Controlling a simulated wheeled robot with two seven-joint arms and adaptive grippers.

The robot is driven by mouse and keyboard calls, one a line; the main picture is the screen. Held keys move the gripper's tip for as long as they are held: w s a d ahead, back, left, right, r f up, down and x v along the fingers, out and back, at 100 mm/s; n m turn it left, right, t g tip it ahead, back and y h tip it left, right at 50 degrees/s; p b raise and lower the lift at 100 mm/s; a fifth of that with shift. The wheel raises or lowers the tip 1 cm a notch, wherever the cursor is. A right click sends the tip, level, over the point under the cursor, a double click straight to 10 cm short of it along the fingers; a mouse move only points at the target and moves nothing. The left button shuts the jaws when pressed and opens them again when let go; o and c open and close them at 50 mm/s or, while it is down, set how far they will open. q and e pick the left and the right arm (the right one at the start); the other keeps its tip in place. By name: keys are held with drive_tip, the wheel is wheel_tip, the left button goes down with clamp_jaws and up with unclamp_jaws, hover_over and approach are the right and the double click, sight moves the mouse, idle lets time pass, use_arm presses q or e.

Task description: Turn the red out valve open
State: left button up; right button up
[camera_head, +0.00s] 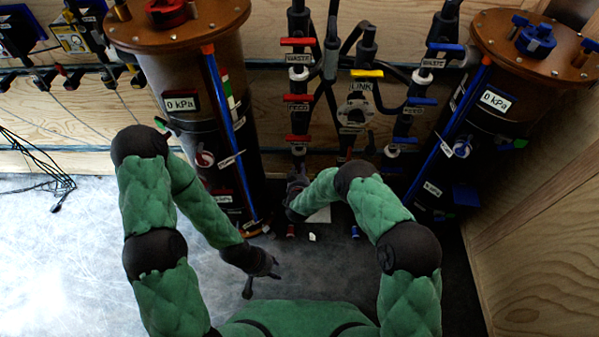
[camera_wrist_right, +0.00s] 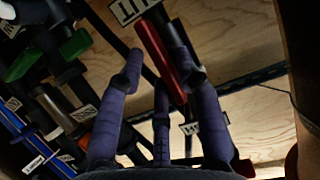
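In the right wrist view a long red valve handle (camera_wrist_right: 160,62) sits on a dark pipe, beside a white label (camera_wrist_right: 133,8) that is cut off. My right gripper (camera_wrist_right: 165,72) is open, with its fingers spread on either side of the handle; I cannot tell whether they touch it. In the head view my right gripper (camera_head: 297,188) is at the foot of the middle pipe column, below a red handle (camera_head: 297,138). Which handle is the out valve cannot be read there. My left gripper (camera_head: 262,276) is low over the floor, empty, with its fingers apart.
Two tall filter cylinders stand at left (camera_head: 180,75) and right (camera_head: 500,100), each with a 0 kPa gauge. Between them are more red handles (camera_head: 298,42), a yellow handle (camera_head: 366,73) and blue handles (camera_head: 447,47). A wooden wall (camera_head: 540,240) closes the right side.

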idle(0.3)
drive_tip(key=v, duration=1.2)
idle(0.3)
drive_tip(key=s+d+f+m+g+y, duration=0.1)
drive_tip(key=s+d+f+g+y, duration=0.1)
drive_tip(key=s+d+f+g, duration=0.45)
drive_tip(key=s+d+g+y, duration=0.1)
drive_tip(key=s+d+g, duration=0.1)
drive_tip(key=s, duration=0.8)
drive_tip(key=s+d+r+m+g+y, duration=0.1)
drive_tip(key=s+g, duration=0.3)
drive_tip(key=s, duration=0.6)
drive_tip(key=shift+d+m+g+p, duration=0.3)
drive_tip(key=shift+d+g+p, duration=0.05)
drive_tip(key=shift+d, duration=0.55)
drive_tip(key=shift+w, duration=0.1)
